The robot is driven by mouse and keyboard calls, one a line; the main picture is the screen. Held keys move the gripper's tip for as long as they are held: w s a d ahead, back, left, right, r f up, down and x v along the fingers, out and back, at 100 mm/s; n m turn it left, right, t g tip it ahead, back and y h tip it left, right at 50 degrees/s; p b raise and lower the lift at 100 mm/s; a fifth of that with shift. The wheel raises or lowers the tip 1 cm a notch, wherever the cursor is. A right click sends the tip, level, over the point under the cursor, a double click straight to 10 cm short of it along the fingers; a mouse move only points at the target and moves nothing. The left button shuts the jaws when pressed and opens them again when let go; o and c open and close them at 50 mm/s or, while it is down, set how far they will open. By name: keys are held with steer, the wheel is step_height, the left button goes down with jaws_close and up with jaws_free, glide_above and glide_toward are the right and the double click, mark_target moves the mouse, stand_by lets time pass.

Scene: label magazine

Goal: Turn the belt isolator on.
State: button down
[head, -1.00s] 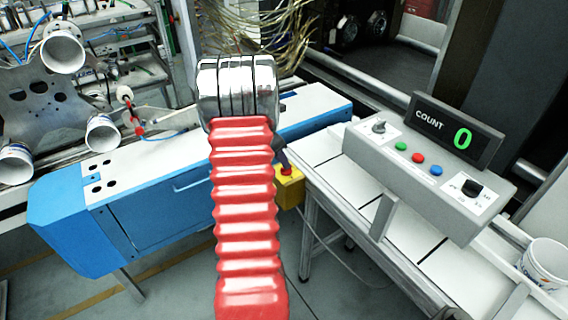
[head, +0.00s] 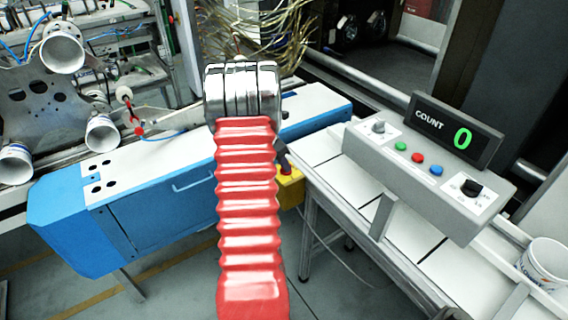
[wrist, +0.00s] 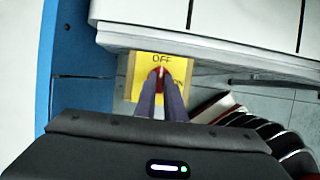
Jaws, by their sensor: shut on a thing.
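The belt isolator is a yellow box (head: 291,192) with a red knob, under the edge of the white table beside the blue machine. The wrist view shows its yellow face (wrist: 137,72) with OFF printed above the knob and ON, partly covered, at the right. The red knob (wrist: 160,73) has a pale mark that appears to point up toward OFF. My gripper (wrist: 161,84) is shut on the knob, one dark finger on each side. The fingers hide the lower part of the knob and face. In the head view my red arm hides most of the gripper.
The white conveyor table (head: 325,172) overhangs close to the isolator. The blue machine (head: 150,220) stands at the left. A grey control box (head: 420,175) with buttons and a COUNT display (head: 455,130) reading 0 sits on the table. A white tub (head: 545,262) is at right.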

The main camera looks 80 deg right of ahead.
steer(key=shift+d, duration=0.1)
steer(key=shift+m, duration=0.5)
steer(key=m+y, duration=0.1)
steer(key=m, duration=0.1)
steer(key=m+g, duration=0.1)
steer(key=m, duration=0.1)
steer(key=shift+w+d+y, duration=0.1)
steer(key=shift+w+y, duration=0.1)
steer(key=shift+y, duration=0.2)
steer(key=m, duration=0.2)
steer(key=m+y, duration=0.1)
steer(key=m, duration=0.1)
steer(key=m+y, duration=0.1)
steer(key=m, duration=0.1)
steer(key=shift+d, duration=0.25)
steer(key=m+y, duration=0.1)
steer(key=m, duration=0.2)
steer(key=shift+d+m, duration=0.15)
steer(key=shift+m, duration=0.15)
steer(key=shift+s+d+m+t+y, duration=0.1)
steer(key=shift+m+t+y, duration=0.5)
steer(key=shift+m, duration=1.2)
steer(key=c, duration=1.8)
jaws_free()
steer(key=shift+c, duration=0.2)
